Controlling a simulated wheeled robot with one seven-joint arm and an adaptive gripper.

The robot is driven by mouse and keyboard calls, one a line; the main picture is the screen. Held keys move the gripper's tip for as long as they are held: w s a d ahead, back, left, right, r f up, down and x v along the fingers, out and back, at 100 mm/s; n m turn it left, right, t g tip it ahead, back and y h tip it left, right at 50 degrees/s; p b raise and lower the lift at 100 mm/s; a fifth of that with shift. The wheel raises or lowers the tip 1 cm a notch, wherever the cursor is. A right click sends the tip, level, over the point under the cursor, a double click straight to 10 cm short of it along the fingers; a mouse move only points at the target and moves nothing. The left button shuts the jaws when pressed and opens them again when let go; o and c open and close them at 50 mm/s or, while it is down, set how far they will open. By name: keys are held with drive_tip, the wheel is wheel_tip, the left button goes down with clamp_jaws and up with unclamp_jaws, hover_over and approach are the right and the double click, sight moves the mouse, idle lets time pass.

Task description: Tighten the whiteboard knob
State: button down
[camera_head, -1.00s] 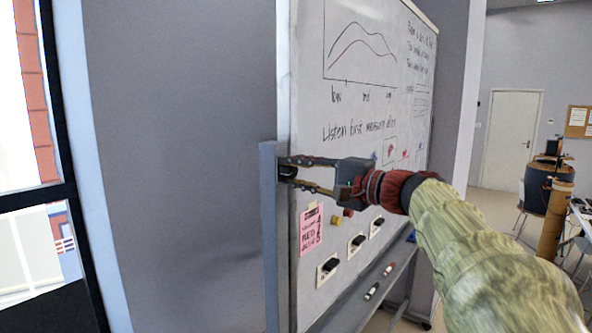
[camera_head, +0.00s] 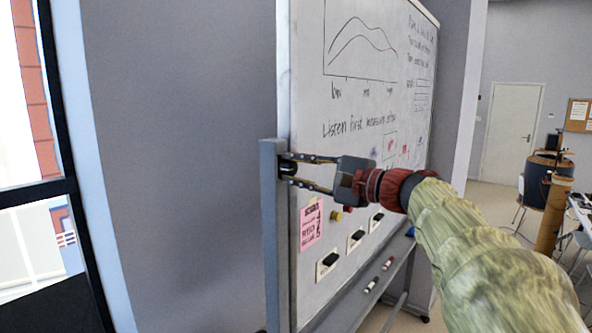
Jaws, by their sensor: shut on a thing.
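The whiteboard (camera_head: 350,110) stands on a grey frame post (camera_head: 272,235) at its left side. My gripper (camera_head: 291,170) reaches in from the right, with one finger above and one below the knob. It is shut on the knob, and the fingers partly hide it. My wrist and sleeved forearm extend to the lower right.
Black erasers or holders (camera_head: 356,238), a pink note (camera_head: 311,224) and small round magnets are on the board below my gripper. The tray (camera_head: 372,290) holds markers. A window stands at the left, with a bare grey wall between. A door (camera_head: 512,130) and a barrel-like table are at the far right.

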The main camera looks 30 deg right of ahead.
drive_tip(key=c, duration=1.5)
unclamp_jaws()
drive_tip(key=v, duration=1.2)
